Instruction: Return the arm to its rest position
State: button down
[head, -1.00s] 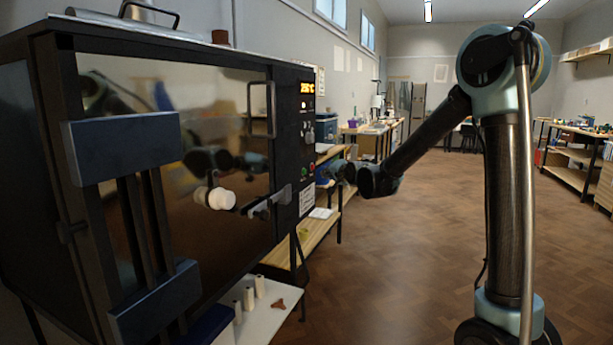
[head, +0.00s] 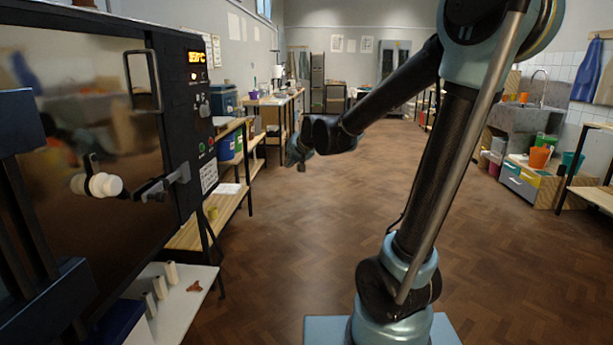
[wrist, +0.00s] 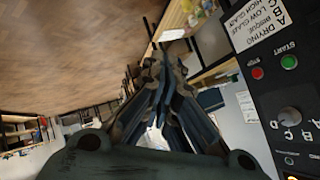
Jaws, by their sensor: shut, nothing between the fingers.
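My gripper (head: 299,152) is at the end of my arm in the head view, in the air over the open floor, to the right of the kiln (head: 182,130) and clear of it. In the wrist view my gripper (wrist: 155,62) has its fingers together with nothing between them. The kiln's control panel (wrist: 285,80) shows close on the right of the wrist view, with red and green buttons and a dial. My arm is bent, with its elbow high at the right of the head view.
The kiln door has a white knob (head: 103,185) and a latch (head: 163,184). A white shelf (head: 190,308) with small posts sits below it. Wooden shelving (head: 213,212) lines the left wall. A sink (head: 531,125) and colored buckets stand at right. The parquet floor (head: 290,255) is clear.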

jog(key=s+d+f+g+h, duration=0.1)
jog(key=s+d+f+h, duration=0.15)
jog(key=s+d, duration=0.5)
jog(key=s+d+f+g+h, duration=0.1)
jog(key=s+d+f+g, duration=0.1)
jog(key=s+d+f, duration=0.4)
jog(key=s+d+f+n+g, duration=0.1)
jog(key=s+d, duration=0.4)
jog(key=s, duration=0.5)
jog(key=s+d+f+g+h, duration=0.1)
jog(key=s+d+f+g, duration=0.1)
jog(key=s+d+f, duration=0.4)
jog(key=s, duration=0.3)
jog(key=shift+s+d+n+g, duration=0.3)
jog(key=shift+s+n+g, duration=0.05)
jog(key=shift+n+g, duration=0.05)
jog(key=shift+h, duration=0.25)
